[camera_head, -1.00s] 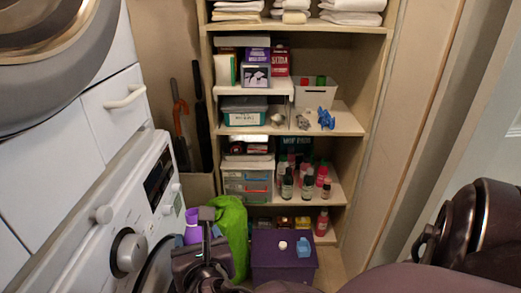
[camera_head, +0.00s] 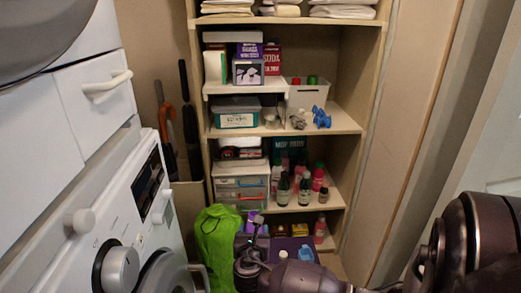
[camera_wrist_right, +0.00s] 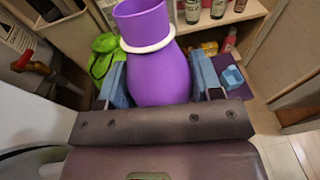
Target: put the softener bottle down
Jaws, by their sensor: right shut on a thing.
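The softener bottle (camera_wrist_right: 160,75) is purple with a white ring round its neck, and fills the middle of the right wrist view. My right gripper (camera_wrist_right: 161,82) is shut on its body, with one blue pad on each side. In the head view the right gripper (camera_head: 252,245) is low, in front of the bottom shelf and just right of a green bag (camera_head: 215,245). Only a little purple shows at the gripper there, so the bottle is mostly hidden. I cannot tell whether its base touches anything. My left gripper is not in view.
A purple box with a light blue item (camera_head: 305,252) on top stands behind my right arm. The wooden shelves (camera_head: 350,120) hold bottles, drawers, boxes and towels. A white washing machine (camera_head: 75,190) stands at left. Bare floor (camera_wrist_right: 285,150) shows at right in the wrist view.

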